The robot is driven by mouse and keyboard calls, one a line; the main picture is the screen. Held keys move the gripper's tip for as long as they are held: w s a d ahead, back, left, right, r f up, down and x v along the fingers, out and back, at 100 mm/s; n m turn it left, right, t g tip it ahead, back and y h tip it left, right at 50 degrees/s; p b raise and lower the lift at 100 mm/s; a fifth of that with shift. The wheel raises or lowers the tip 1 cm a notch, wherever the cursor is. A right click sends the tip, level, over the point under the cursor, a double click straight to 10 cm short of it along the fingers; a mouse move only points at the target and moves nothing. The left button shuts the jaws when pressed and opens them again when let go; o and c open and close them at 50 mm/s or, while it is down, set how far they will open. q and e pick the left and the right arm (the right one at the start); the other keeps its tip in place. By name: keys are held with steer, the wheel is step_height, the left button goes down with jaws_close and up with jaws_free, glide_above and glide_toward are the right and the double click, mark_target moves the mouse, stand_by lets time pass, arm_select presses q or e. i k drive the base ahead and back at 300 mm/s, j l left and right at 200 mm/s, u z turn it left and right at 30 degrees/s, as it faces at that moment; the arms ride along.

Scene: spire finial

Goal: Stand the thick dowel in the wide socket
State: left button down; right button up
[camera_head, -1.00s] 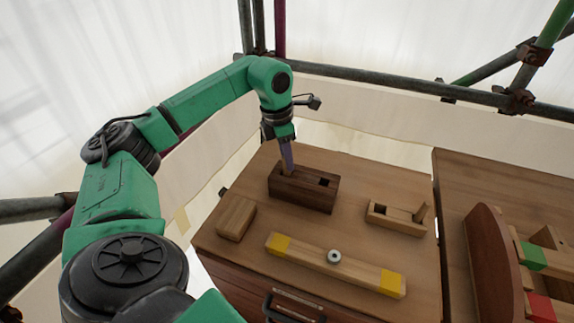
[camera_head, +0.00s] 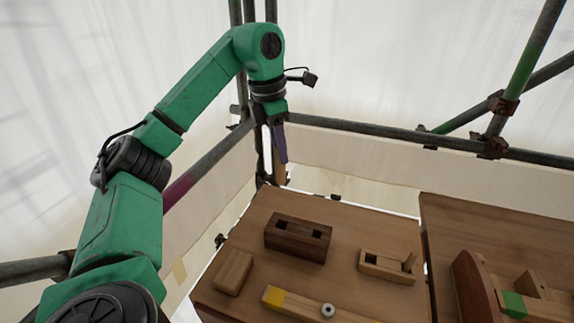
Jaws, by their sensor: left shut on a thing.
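My left gripper (camera_head: 280,158) is raised above the far edge of the workbench, pointing down. It is shut on a wooden dowel (camera_head: 281,175) that hangs roughly upright below the fingers, clear of the table. The dark wooden block (camera_head: 295,246) stands on the table below, with two openings in its top, both empty-looking. I cannot tell which opening is wider. A lighter wooden block (camera_head: 385,270) to the right has a dark opening at its left and a short slanting wooden piece (camera_head: 409,262) at its right end. My right gripper is out of view.
A plain wooden block (camera_head: 233,271) lies left of the dark block. A bar with yellow ends (camera_head: 300,306) and a round metal knob (camera_head: 328,310) lies in front. Scaffold poles (camera_head: 370,134) run behind the table. A second table with a curved brown piece (camera_head: 472,290) is at right.

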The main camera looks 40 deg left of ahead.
mark_target(368, 267)
steer(key=i+l, duration=0.1)
steer(key=l, duration=0.3)
steer(key=i+l, duration=0.1)
steer(key=l, duration=0.3)
steer(key=i+l, duration=0.1)
steer(key=l, duration=0.3)
